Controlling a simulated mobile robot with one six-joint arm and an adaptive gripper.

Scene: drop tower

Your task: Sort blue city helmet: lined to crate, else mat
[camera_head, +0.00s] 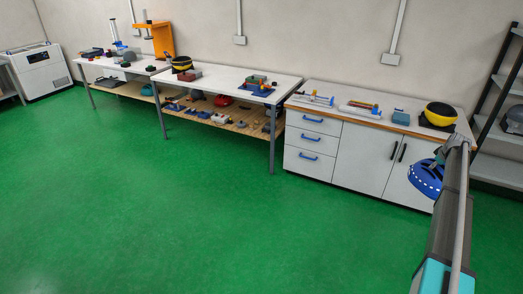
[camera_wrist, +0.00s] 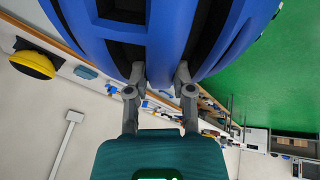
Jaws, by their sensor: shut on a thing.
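A blue helmet (camera_head: 427,178) hangs at the end of my arm at the right of the head view, in front of the white cabinet and above the green floor. White marks show along its lower part. In the wrist view the helmet (camera_wrist: 205,30) fills the top, with its ribbed blue shell and dark vent gaps facing the camera. My gripper (camera_wrist: 160,76) is shut on the helmet, its two fingertips against the shell. The helmet's inside is hidden, so I cannot tell whether it has a lining. I cannot make out a crate or mat for certain.
A yellow-and-black helmet (camera_head: 440,113) sits on the cabinet top (camera_head: 352,96) near its right end. Another yellow-and-black item (camera_head: 181,63) stands on the middle table (camera_head: 225,80). A dark rack (camera_head: 488,110) stands far right. The green floor (camera_head: 150,210) is clear.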

